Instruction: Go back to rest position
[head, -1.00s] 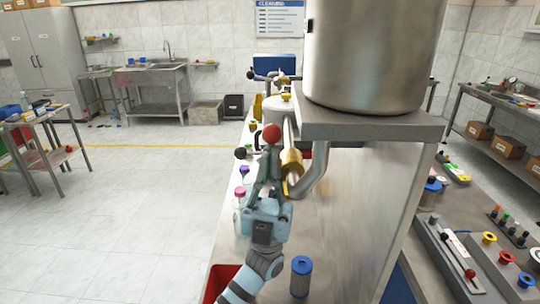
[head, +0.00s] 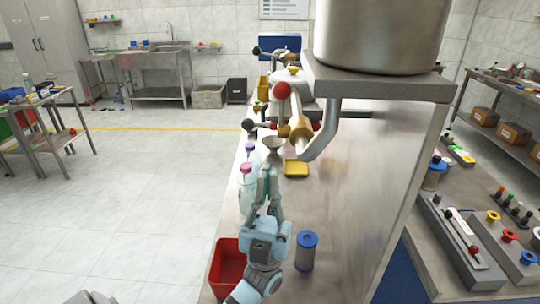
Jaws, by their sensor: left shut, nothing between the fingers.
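My left gripper (head: 268,185) is in the middle of the head view, over the near part of the steel bench (head: 335,215). Its fingers are shut with nothing between them, and they point away from me. It is apart from the red-knobbed lever (head: 282,91) and brass fitting (head: 301,133) on the pipe below the big steel tank (head: 383,38). My right gripper is not in view.
A blue-topped cylinder (head: 306,251) stands close to the right of my left gripper, and a red bin (head: 229,262) lies to its left. Pink-capped (head: 246,182) and purple-capped bottles stand along the bench's left edge. A yellow tray (head: 296,168) and a funnel (head: 273,142) sit farther back.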

